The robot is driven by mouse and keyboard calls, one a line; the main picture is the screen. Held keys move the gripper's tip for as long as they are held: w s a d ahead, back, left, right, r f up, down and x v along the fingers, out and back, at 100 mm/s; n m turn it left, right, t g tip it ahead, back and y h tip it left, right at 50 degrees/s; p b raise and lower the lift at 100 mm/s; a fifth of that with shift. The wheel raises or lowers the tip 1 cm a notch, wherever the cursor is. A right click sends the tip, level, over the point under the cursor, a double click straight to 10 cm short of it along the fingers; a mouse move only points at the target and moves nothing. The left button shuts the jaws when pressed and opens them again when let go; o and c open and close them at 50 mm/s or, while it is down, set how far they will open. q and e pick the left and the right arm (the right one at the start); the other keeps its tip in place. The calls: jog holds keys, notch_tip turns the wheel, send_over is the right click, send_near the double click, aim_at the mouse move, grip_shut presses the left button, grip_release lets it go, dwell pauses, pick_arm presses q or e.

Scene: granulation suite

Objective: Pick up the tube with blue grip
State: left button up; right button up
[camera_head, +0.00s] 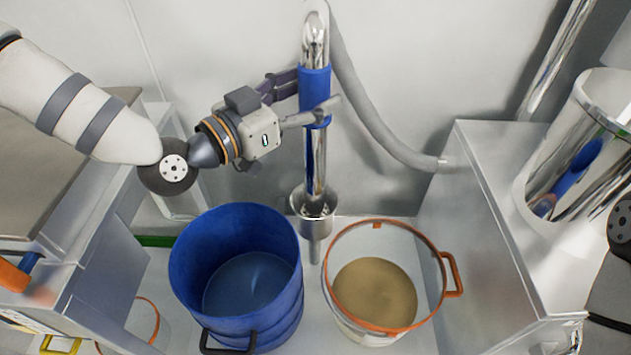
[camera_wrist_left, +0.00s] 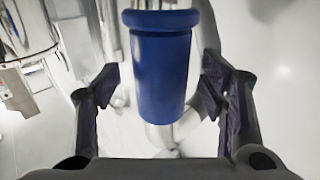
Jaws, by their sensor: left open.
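The tube (camera_head: 315,160) is a shiny metal pipe standing upright near the back wall, with a blue grip (camera_head: 314,88) around its upper part. Its lower end sits in a metal funnel-like holder (camera_head: 313,204). My left gripper (camera_head: 311,100) is at the height of the blue grip, with its fingers apart on either side of it. In the left wrist view the blue grip (camera_wrist_left: 161,70) stands between the two open fingers, with gaps to both pads. My right gripper is not visible; only a dark part of my right arm shows at the right edge.
A blue bucket (camera_head: 181,268) and an orange-rimmed bucket (camera_head: 337,311) with tan powder stand below the tube. A grey hose (camera_head: 372,115) curves from the tube top to the metal cabinet (camera_head: 500,215) at right. A steel cylinder (camera_head: 558,150) stands on that cabinet.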

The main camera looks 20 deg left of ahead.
pick_arm(q)
jog(key=shift+x, duration=0.9)
grip_shut()
jog(key=shift+r, duration=0.1)
